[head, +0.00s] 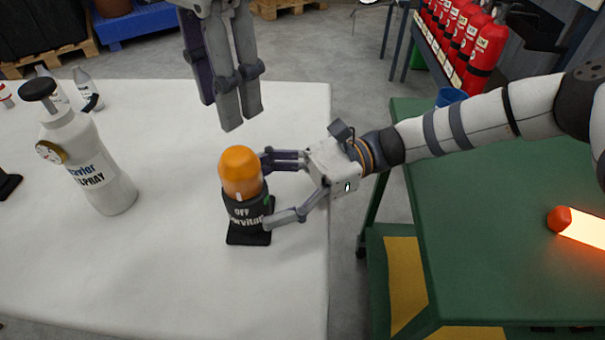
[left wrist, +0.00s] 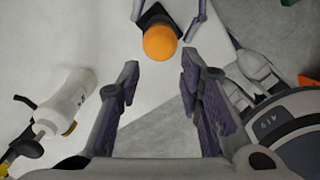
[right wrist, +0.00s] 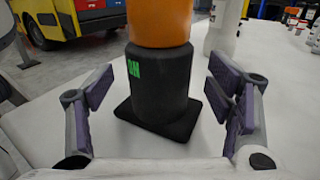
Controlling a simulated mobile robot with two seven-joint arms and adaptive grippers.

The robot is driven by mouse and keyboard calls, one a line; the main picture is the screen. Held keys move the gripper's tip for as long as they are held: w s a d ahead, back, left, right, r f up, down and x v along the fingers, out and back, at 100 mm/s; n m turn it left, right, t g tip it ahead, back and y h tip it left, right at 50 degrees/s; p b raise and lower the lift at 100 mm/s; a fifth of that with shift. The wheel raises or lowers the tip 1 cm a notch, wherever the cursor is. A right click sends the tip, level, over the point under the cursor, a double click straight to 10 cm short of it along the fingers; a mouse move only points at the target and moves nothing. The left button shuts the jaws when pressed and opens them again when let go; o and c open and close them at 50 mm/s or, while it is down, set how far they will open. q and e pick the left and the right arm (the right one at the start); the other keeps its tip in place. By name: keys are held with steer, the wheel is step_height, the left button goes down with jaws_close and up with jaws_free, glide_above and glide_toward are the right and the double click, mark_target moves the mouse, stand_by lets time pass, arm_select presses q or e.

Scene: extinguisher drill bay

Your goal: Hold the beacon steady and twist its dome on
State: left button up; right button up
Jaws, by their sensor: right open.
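The beacon stands upright on the white table, with a black cylindrical body (head: 247,212) on a flat dark foot (head: 247,238). Its orange dome (head: 239,170) sits on top of the body; I cannot tell whether it is threaded. My right gripper (head: 268,192) is open at the beacon's right side. In the right wrist view its fingers (right wrist: 160,88) stand either side of the black body (right wrist: 158,85), with gaps on both sides. My left gripper (head: 236,122) is open and empty, pointing down above and behind the beacon. The dome (left wrist: 160,43) shows beyond its fingers (left wrist: 160,68) in the left wrist view.
A white spray bottle (head: 88,165) stands left of the beacon, with smaller bottles (head: 88,88) behind it. A green bench (head: 490,240) on the right bears a glowing baton (head: 585,228). Red extinguishers (head: 487,48) stand at the back right. The table's front is clear.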

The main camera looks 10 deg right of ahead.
steer(key=shift+x, duration=1.45)
steer(key=shift+c, duration=0.5)
